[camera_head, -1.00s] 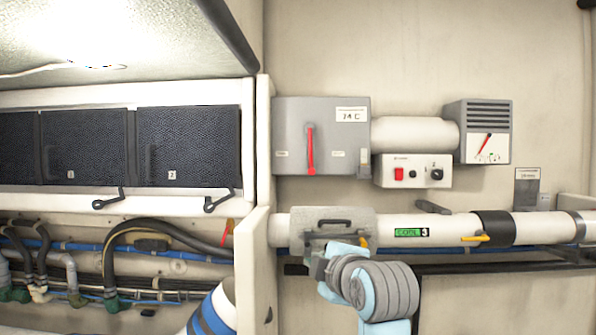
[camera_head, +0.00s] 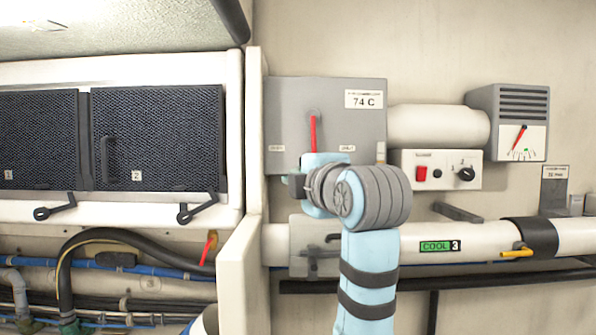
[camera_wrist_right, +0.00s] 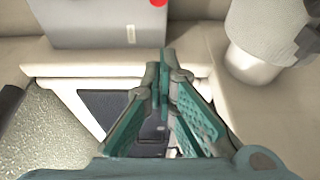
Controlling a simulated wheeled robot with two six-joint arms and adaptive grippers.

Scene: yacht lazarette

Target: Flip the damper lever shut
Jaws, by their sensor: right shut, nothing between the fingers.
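A red lever (camera_head: 313,132) hangs nearly straight down on the front of a grey box (camera_head: 290,105) marked 74 C. Small labels, too blurred to read surely, sit on either side of it. The lever's lower end is hidden behind my right wrist. My right gripper (camera_head: 296,186) is at the box's lower edge, below and slightly left of the lever, its fingers shut and empty. In the right wrist view the shut teal fingers (camera_wrist_right: 163,62) point towards the grey box, where a red tip (camera_wrist_right: 158,3) shows at the top edge. I cannot tell whether they touch anything. My left gripper is not in view.
Right of the box are a thick cream duct (camera_head: 437,125), a switch panel (camera_head: 425,160) with a red switch, and a vented gauge box (camera_head: 507,100). Below runs a white pipe (camera_head: 480,236) labelled COOL 3 with a yellow handle (camera_head: 516,253). Mesh-fronted lockers (camera_head: 158,137) stand left.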

